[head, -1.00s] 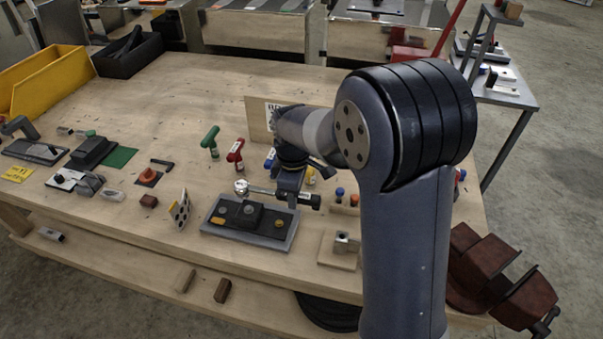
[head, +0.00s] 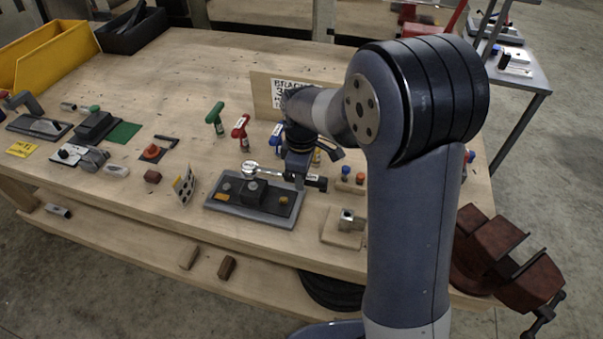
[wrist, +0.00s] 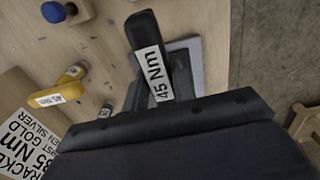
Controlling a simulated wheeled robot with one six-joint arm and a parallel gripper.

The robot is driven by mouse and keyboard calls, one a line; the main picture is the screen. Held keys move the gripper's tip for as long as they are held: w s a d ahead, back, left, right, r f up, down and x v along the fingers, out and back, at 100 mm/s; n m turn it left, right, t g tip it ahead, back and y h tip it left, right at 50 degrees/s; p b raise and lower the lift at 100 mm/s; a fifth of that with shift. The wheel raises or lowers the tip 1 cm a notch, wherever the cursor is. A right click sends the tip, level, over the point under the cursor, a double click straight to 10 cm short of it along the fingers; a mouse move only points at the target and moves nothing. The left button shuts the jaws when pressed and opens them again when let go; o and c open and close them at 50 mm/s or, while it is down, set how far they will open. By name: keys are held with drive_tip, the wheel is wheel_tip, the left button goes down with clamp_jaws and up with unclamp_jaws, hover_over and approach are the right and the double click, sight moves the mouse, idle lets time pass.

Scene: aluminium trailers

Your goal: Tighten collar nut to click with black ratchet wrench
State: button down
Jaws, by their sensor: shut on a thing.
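My gripper (head: 297,172) is shut on the black ratchet wrench (head: 316,182). The wrench lies roughly level, with its silver ratchet head (head: 250,168) to the left and its black handle end to the right. In the wrist view the black handle (wrist: 147,45) with a "45 Nm" label sticks out beyond my gripper. The ratchet head shows just behind the black block (head: 255,191) of a grey fixture plate (head: 222,208); I cannot tell whether it touches anything. I cannot make out the collar nut for certain.
Green (head: 216,118), red (head: 241,126) and blue T-handles stand behind the fixture. A bracket sign (head: 290,95) stands behind my wrist. A wooden block with a metal piece (head: 347,220) sits right of the fixture. A small checkered plate (head: 184,186) stands to its left.

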drive_tip(key=shift+f+b, duration=1.55)
drive_tip(key=shift+f, duration=0.8)
drive_tip(key=s+a+m, duration=0.1)
drive_tip(key=s+m, duration=0.1)
drive_tip(key=s+a+m, duration=0.2)
drive_tip(key=s+m, duration=0.1)
drive_tip(key=shift+s+a+r+m, duration=0.1)
drive_tip(key=shift+s+a+m, duration=0.2)
drive_tip(key=shift+s+a, duration=0.1)
drive_tip(key=a+m+p, duration=0.2)
drive_tip(key=a+m, duration=1.4)
drive_tip(key=a, duration=0.1)
drive_tip(key=shift+s+a, duration=0.15)
drive_tip(key=shift+s, duration=0.3)
